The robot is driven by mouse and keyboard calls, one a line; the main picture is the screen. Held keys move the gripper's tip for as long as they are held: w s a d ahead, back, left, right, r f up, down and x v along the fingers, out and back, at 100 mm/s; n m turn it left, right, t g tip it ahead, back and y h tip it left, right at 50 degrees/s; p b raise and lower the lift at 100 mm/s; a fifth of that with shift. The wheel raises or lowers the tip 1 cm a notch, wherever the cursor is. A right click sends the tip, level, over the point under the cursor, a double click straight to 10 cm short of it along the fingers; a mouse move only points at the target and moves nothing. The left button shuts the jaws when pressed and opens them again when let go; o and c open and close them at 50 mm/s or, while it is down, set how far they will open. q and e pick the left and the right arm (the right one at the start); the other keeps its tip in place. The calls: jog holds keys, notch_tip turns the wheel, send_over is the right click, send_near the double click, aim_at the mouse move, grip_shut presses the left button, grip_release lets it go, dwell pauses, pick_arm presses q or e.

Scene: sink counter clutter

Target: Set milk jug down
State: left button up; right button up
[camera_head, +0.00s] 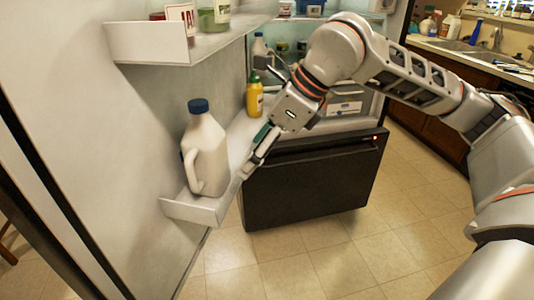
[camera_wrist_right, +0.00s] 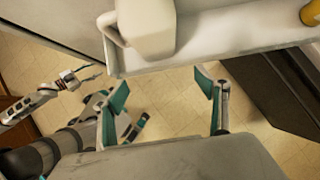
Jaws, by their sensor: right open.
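The milk jug (camera_head: 206,158), white with a blue cap and a side handle, stands upright on the lower door shelf (camera_head: 192,208) of the open fridge. In the right wrist view the jug (camera_wrist_right: 150,25) shows at the top, near the shelf edge (camera_wrist_right: 215,50). My right gripper (camera_head: 252,157) is beside the jug, to its right. In the right wrist view its two fingers (camera_wrist_right: 167,90) are spread with nothing between them, apart from the jug. My left gripper (camera_wrist_right: 82,75) shows small at the left of the right wrist view; its jaw opening is unclear.
A yellow bottle (camera_head: 255,97) stands farther back on the same shelf. An upper door shelf (camera_head: 185,43) with jars juts out above the jug. A dark drawer front (camera_head: 310,180) is right of the shelf. The tiled floor (camera_head: 300,270) in front is clear.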

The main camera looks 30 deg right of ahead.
jog(key=shift+s+d, duration=1)
jog(key=shift+d, duration=0.05)
